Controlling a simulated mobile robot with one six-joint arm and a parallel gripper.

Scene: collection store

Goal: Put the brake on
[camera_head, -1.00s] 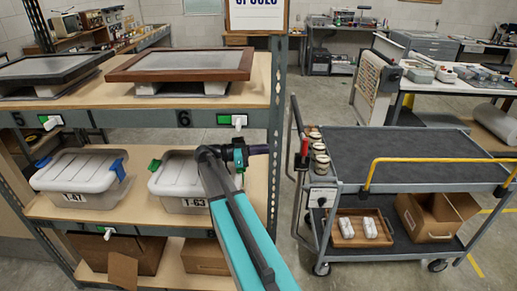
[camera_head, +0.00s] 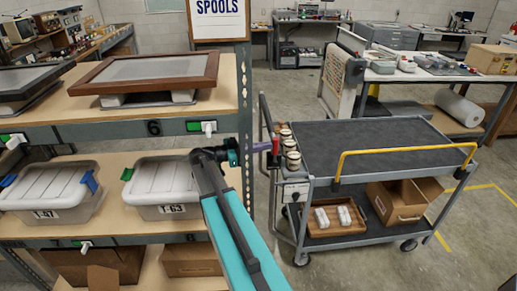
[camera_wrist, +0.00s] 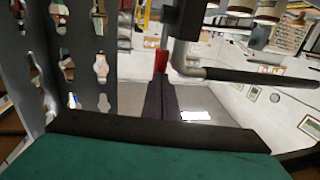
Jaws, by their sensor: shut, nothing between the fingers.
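The cart (camera_head: 375,135) is grey with two dark shelves. A small red handle (camera_head: 275,147), which looks like the brake lever, stands upright at its left end, beside several jars. My gripper (camera_head: 266,147) points right from the shelf side, with its fingertips at or very near the red handle. In the wrist view the fingers (camera_wrist: 161,82) are together, and the red handle (camera_wrist: 161,61) is just beyond their tips. I cannot tell whether they touch it. Nothing is between the fingers.
A shelving upright (camera_head: 244,130) stands close left of my gripper. Lidded boxes (camera_head: 165,186) and framed pieces (camera_head: 150,72) sit on the shelves. The cart's lower shelf holds a wooden tray (camera_head: 318,231) and a cardboard box (camera_head: 400,203). Floor is open right of the cart.

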